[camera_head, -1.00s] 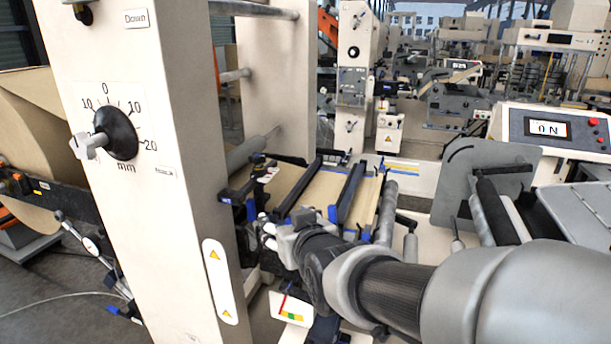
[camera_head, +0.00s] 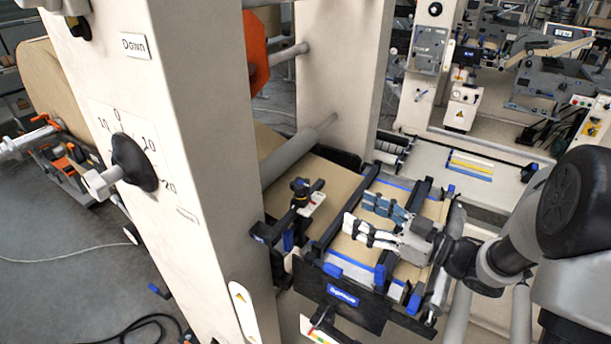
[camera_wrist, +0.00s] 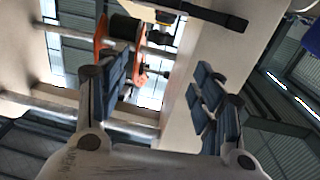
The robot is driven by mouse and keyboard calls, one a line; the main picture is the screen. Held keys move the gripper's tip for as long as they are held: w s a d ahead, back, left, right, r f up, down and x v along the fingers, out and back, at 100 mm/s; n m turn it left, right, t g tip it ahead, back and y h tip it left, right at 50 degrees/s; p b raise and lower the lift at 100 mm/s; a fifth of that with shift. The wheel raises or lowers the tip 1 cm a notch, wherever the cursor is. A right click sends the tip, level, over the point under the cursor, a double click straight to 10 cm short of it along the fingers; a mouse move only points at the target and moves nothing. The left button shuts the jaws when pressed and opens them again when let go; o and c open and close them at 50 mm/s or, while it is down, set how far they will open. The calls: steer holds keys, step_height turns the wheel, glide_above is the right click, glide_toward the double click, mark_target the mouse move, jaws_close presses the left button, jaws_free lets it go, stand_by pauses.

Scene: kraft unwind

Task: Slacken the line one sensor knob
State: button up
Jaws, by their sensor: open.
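A small black knob (camera_head: 300,186) sits upright on a dark sensor bracket (camera_head: 290,222) with a blue part, at the left edge of the brown web (camera_head: 335,190). I take it for the sensor knob, but no label on it is readable. My gripper (camera_head: 358,214) is open and empty above the web frame, pointing left, with its fingertips to the right of the knob and apart from it. In the wrist view my gripper (camera_wrist: 162,76) shows both blue-padded fingers spread with nothing between them. I cannot make out the sensor knob in the wrist view.
A cream column (camera_head: 195,130) stands left of the bracket and carries a black dial knob (camera_head: 135,162) with a mm scale. Black rails (camera_head: 395,240) cross the web. A grey roller (camera_head: 300,150) lies behind the bracket. Several machines stand in the background.

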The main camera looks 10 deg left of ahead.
mark_target(304, 183)
steer(key=x, duration=1.6)
steer(key=shift+a+b, duration=0.2)
steer(key=shift+b, duration=0.2)
steer(key=shift+c, duration=0.3)
steer(key=c, duration=1)
steer(key=n+g+p, duration=0.1)
steer(key=g, duration=0.1)
steer(key=n+g+y, duration=0.1)
steer(key=n+g, duration=0.1)
steer(key=shift+w+d+r+g+p, duration=0.1)
steer(key=shift+w+g+p, duration=0.05)
steer(key=shift+g+p, duration=0.25)
steer(key=shift+n+g+y, duration=0.3)
steer(key=shift+n+g, duration=1)
steer(key=shift+g, duration=0.6)
steer(key=o, duration=1.1)
steer(key=shift+c, duration=0.2)
